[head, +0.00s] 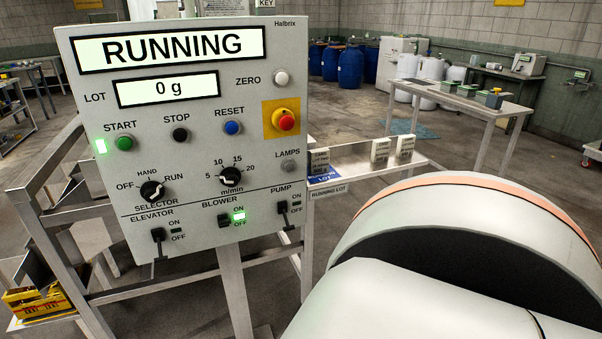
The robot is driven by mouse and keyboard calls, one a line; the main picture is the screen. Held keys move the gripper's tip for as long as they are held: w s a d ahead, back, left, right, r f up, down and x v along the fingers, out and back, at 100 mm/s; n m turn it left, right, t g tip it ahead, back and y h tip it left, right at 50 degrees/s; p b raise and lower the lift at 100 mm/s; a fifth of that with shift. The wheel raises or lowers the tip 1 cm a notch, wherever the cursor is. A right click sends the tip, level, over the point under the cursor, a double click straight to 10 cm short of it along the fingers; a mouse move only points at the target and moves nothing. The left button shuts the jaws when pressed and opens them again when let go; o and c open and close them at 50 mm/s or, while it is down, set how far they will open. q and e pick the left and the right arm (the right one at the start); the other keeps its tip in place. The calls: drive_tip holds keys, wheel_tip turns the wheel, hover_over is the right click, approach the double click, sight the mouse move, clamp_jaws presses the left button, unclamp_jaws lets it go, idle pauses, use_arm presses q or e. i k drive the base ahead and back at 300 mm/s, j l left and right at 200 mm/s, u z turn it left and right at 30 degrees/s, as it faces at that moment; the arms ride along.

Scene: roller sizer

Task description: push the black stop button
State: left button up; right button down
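The black stop button (180,134) sits under the label STOP on the grey control panel (210,190). It lies between the green start button (125,142) and the blue reset button (232,127). The panel's top display (172,47) reads RUNNING and the lot display reads 0 g. A green lamp beside the start button is lit. A large white rounded arm link of mine fills the lower right. Neither of my grippers shows in the head view, and nothing covers the stop button.
A red emergency button (286,122) on a yellow plate is to the right of reset. Selector knobs and toggle switches are lower on the panel. A metal frame stands around and behind it. A ledge with small labelled blocks (381,151) is right of the panel.

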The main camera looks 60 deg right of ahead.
sight(179, 134)
drive_tip(key=z, duration=1.7)
